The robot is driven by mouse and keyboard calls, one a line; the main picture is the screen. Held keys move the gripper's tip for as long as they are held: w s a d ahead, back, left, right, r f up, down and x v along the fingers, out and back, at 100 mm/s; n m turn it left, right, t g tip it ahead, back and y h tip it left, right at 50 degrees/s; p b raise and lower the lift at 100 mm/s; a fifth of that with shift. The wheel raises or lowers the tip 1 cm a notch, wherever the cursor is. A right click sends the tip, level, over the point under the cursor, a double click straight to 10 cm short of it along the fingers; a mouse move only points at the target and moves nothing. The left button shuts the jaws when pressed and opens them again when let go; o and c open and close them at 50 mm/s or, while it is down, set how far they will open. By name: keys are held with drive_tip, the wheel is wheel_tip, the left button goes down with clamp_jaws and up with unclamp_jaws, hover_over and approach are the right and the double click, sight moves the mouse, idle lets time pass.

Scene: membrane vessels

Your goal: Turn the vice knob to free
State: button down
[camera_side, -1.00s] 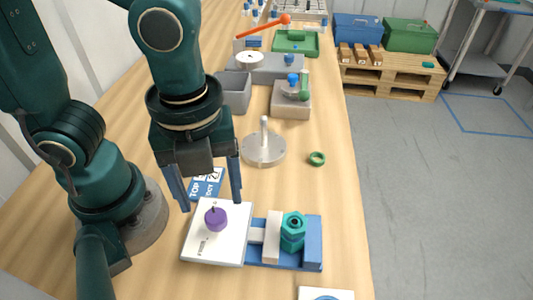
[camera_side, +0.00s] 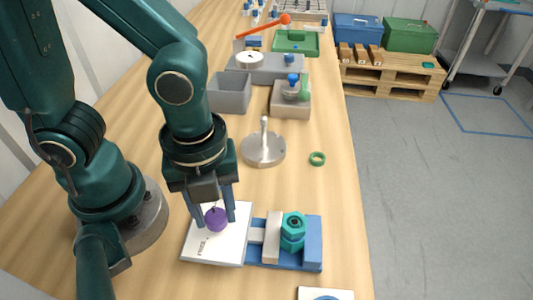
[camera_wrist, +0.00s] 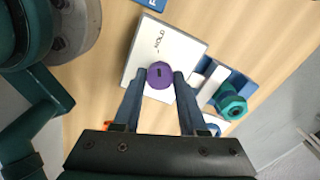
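The purple vice knob (camera_side: 216,219) stands on a white plate (camera_side: 232,250) with dark lettering, part of it reading "HOLD" in the wrist view. The blue vice (camera_side: 313,245) joins the plate on the right, with a pale jaw (camera_side: 272,237) beside a teal hexagonal vessel (camera_side: 293,232). My gripper (camera_side: 215,220) points down over the plate with its blue fingers apart, one on each side of the knob. In the wrist view the knob (camera_wrist: 160,75) lies between or just beyond the fingertips; I cannot tell whether they touch it.
A metal disc with an upright post (camera_side: 264,149) and a green ring (camera_side: 317,158) stand behind the vice. A grey bin (camera_side: 230,92) and a grey block with a blue knob (camera_side: 290,98) are farther back.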

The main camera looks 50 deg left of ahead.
drive_tip(key=shift+n, duration=0.3)
drive_tip(key=n, duration=1.1)
drive_tip(key=shift+n, duration=0.3)
drive_tip(key=n, duration=1.1)
drive_tip(key=shift+n, duration=0.3)
drive_tip(key=shift+c, duration=2.2)
unclamp_jaws()
drive_tip(key=shift+r, duration=0.15)
